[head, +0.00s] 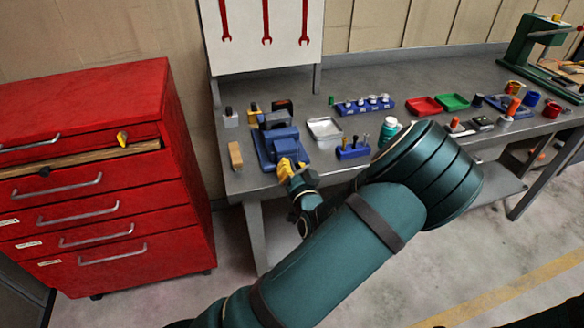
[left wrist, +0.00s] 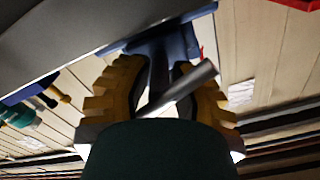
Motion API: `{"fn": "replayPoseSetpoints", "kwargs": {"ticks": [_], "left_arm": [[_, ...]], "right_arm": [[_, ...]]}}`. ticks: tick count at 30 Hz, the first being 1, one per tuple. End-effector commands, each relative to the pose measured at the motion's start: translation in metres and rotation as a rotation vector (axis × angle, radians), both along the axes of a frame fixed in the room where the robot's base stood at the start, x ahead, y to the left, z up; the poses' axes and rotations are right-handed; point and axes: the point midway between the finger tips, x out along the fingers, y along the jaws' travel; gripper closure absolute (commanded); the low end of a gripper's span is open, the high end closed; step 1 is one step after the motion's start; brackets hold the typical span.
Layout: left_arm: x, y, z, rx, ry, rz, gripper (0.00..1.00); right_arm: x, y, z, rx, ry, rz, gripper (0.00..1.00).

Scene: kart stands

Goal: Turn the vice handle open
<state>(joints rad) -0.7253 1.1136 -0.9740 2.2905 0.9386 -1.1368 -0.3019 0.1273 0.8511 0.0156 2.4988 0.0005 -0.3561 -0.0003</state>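The blue vice (head: 281,143) stands at the front edge of the grey workbench, left of its middle. In the left wrist view, its blue body (left wrist: 165,38) is at the top, with a grey bar handle (left wrist: 182,90) lying diagonally in front of it. My left gripper (head: 290,169) is at the front of the vice. In the left wrist view, its yellow fingers (left wrist: 160,88) are apart on either side of the vice's screw. The handle crosses between them, and its upper end overlaps the right finger. Contact is not clear. My right gripper is not in view.
A red drawer cabinet (head: 110,190) stands left of the workbench (head: 420,90), its top drawer partly open. A wooden block (head: 236,156), a metal tray (head: 325,129), a blue tool holder (head: 352,151) and a teal bottle (head: 389,131) surround the vice. Floor in front is clear.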

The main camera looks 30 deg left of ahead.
Motion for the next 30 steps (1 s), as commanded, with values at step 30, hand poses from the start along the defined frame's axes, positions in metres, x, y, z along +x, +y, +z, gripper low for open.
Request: {"fn": "replayPoseSetpoints", "kwargs": {"ticks": [30], "left_arm": [[0.001,-0.001,0.001,0.301,0.345,0.0,1.0]], "right_arm": [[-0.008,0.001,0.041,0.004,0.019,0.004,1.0]]}}
